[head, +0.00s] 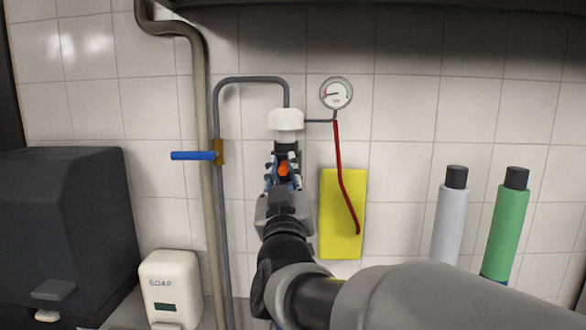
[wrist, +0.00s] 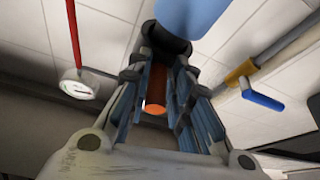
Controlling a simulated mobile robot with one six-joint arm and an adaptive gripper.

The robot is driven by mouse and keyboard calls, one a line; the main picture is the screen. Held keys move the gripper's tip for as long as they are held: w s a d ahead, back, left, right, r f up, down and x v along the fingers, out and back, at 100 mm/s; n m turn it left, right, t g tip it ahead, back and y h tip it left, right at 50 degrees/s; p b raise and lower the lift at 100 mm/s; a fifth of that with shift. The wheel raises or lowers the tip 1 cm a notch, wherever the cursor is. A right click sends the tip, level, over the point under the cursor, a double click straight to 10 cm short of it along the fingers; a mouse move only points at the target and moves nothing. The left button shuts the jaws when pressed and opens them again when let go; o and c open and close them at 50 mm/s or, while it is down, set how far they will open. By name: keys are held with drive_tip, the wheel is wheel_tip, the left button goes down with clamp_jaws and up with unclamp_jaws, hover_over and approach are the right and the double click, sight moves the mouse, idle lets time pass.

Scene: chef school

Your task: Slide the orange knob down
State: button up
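The orange knob (head: 284,168) sits in front of a black fitting under a white cap (head: 286,119) on the wall pipe. It also shows as a short orange cylinder in the wrist view (wrist: 155,107), between the two fingers. My gripper (head: 283,172) is at the knob, with one finger on each side. The fingers are spread, and narrow gaps seem to show beside the knob; whether a finger touches it is hard to tell. My arm hides what lies below the knob in the head view. A light blue body with a black collar (wrist: 165,40) shows beyond the fingertips in the wrist view.
A pressure gauge (head: 336,93) with a red hose (head: 340,160) and a yellow panel (head: 328,225) are to the right. A blue lever (head: 191,156) on the pipe is to the left. A soap dispenser (head: 170,285) and grey and green cylinders (head: 505,230) stand further out.

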drive_tip(key=o, duration=0.3)
drive_tip(key=shift+r, duration=0.2)
drive_tip(key=v, duration=1.2)
drive_tip(key=shift+f, duration=0.15)
